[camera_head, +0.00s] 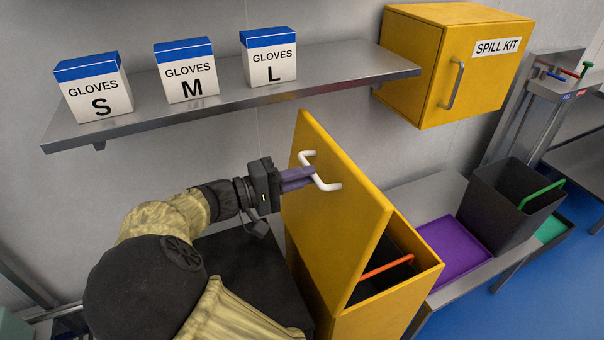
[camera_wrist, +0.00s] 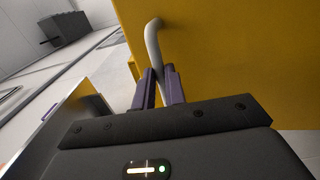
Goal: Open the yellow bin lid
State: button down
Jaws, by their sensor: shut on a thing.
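The yellow bin (camera_head: 370,318) stands at the lower middle of the head view. Its yellow lid (camera_head: 335,225) is raised steeply, and part of the dark inside shows with an orange bar (camera_head: 387,266) in it. A white handle (camera_head: 325,184) is fixed to the lid's face. My gripper (camera_head: 312,175) is shut on this handle, coming from the left. In the wrist view the purple fingers (camera_wrist: 158,88) close around the lower part of the handle (camera_wrist: 153,44), with the yellow lid (camera_wrist: 230,60) behind. The fingertips' far sides are hidden.
A steel shelf (camera_head: 340,72) with several glove boxes (camera_head: 186,72) is above. A yellow spill kit cabinet (camera_head: 420,65) hangs at upper right. A purple tray (camera_head: 448,254), a dark open tub (camera_head: 510,205) and a green tray (camera_head: 552,229) are at right. Blue floor lies beyond.

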jog(key=shift+a+r, duration=0.1)
jog(key=shift+a, duration=0.25)
jog(key=shift+s, duration=0.1)
jog(key=c, duration=1.5)
grip_release()
jog(key=shift+o, duration=0.2)
jog(key=shift+a, duration=0.15)
jog(key=b+v, duration=0.1)
jog(key=v, duration=1.6)
jog(key=shift+f, duration=0.35)
